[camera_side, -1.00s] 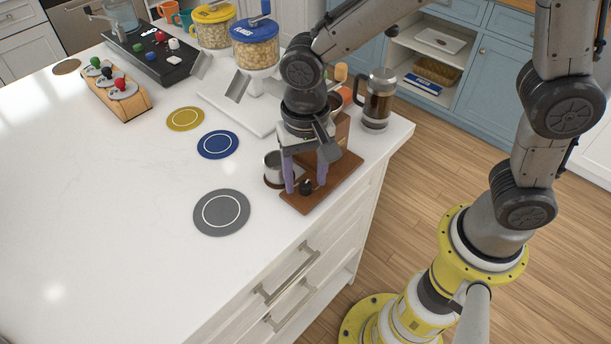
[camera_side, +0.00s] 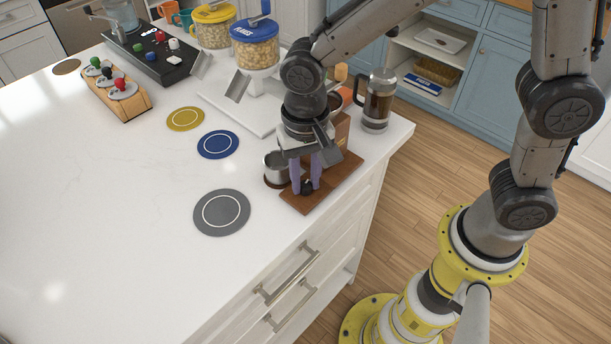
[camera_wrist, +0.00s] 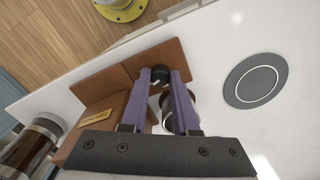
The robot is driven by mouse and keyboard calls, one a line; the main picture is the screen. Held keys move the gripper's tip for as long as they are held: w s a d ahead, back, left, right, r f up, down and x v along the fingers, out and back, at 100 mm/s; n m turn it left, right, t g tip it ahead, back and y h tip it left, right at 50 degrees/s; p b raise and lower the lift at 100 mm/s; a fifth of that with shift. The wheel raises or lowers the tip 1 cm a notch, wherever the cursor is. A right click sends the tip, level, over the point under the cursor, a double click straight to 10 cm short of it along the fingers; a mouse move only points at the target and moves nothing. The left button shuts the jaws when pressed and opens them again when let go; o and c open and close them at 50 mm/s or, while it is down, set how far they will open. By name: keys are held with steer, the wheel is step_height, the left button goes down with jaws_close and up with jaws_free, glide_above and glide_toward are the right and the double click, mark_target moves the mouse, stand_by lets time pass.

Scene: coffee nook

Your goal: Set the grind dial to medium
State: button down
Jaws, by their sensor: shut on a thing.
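The grind dial is a small black knob (camera_wrist: 159,75) on the brown wooden base (camera_wrist: 157,54) of the grinder; it also shows in the side view (camera_side: 307,187). My gripper (camera_wrist: 161,76) has its two purple fingers closed on opposite sides of the knob, pointing down at it; in the side view the gripper (camera_side: 306,188) stands over the front of the base. The fingers hide part of the knob, and I cannot read its setting. A label (camera_wrist: 94,117) on the wooden body is too small to read.
A metal cup (camera_side: 275,168) stands close beside the fingers. A French press (camera_side: 377,100) stands behind at the counter's right edge. Grey (camera_side: 222,212), blue (camera_side: 218,145) and yellow (camera_side: 185,118) round mats lie to the left. The front left counter is clear.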

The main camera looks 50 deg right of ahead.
mark_target(306, 183)
steer(key=shift+n, duration=1.4)
steer(key=c, duration=0.7)
jaws_free()
steer(key=shift+r, duration=0.15)
step_height(306, 183, up, 14)
steer(key=shift+f, duration=0.2)
